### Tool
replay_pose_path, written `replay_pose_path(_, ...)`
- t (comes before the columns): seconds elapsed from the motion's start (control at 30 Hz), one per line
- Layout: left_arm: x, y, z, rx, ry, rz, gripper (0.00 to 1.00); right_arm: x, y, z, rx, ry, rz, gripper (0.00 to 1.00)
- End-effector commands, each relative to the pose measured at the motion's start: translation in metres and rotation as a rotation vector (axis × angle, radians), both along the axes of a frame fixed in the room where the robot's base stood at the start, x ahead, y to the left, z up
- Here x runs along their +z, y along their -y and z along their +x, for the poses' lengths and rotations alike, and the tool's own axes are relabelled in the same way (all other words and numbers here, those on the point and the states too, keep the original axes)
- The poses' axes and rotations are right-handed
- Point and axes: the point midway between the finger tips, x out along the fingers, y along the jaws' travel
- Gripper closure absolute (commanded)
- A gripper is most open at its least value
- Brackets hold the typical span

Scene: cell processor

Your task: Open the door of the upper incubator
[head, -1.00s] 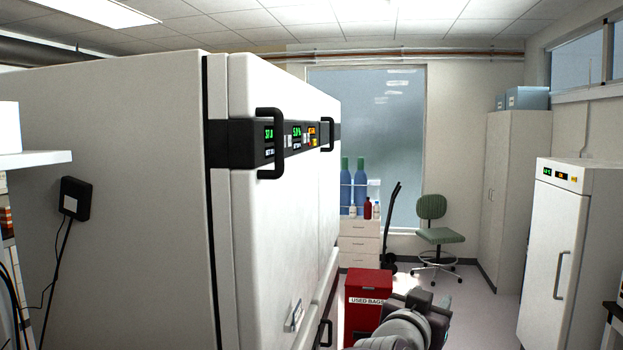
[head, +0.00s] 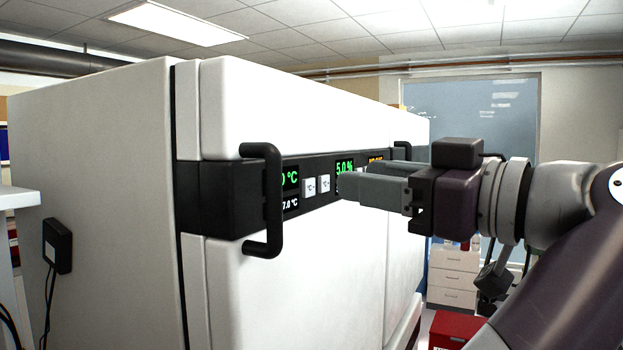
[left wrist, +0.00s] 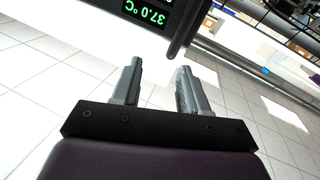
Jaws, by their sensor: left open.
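The upper incubator's white door (head: 300,290) is shut, with a black control band (head: 226,197) across it. A black bar handle (head: 273,200) stands out at the left of the band, beside green readouts (head: 345,167). My left gripper (head: 354,180) is open and empty, to the right of this handle in the head view, its fingers pointing left and partly covering the panel. In the left wrist view the two fingers (left wrist: 158,85) are apart. A dark bar, apparently the handle (left wrist: 184,28), lies beyond their tips, not between them, beside the 37.0 °C readout (left wrist: 145,14). My right gripper is not in view.
A second black handle (head: 407,152) is farther along the front, partly hidden by my gripper. A red bin (head: 455,330) and white drawers (head: 452,275) stand beyond my arm. A black box (head: 56,245) with cables is on the incubator's left side.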

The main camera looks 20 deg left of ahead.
Motion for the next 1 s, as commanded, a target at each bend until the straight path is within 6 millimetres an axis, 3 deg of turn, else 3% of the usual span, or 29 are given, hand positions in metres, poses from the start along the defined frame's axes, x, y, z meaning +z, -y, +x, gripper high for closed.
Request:
replay_pose_path(0.13, -0.012, -0.003, -0.009, 0.052, -0.146, -0.013, 0.56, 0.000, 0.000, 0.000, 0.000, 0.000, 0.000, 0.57)
replay_pose_path(0.33, -0.009, -0.015, -0.005, 0.055, -0.184, 0.003, 0.56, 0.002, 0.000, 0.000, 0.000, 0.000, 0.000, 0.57)
replay_pose_path(0.43, -0.010, -0.030, -0.003, 0.057, -0.184, 0.003, 0.56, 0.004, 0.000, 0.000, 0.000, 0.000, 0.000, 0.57)
replay_pose_path(0.57, -0.003, -0.051, 0.003, 0.057, -0.184, 0.004, 0.56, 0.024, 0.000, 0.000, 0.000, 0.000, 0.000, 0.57)
replay_pose_path(0.8, -0.010, -0.102, 0.018, 0.058, -0.180, 0.001, 0.56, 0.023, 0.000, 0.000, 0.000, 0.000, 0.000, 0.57)
replay_pose_path(1.0, -0.011, -0.122, 0.024, 0.055, -0.180, 0.002, 0.56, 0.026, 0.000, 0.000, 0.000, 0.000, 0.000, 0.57)
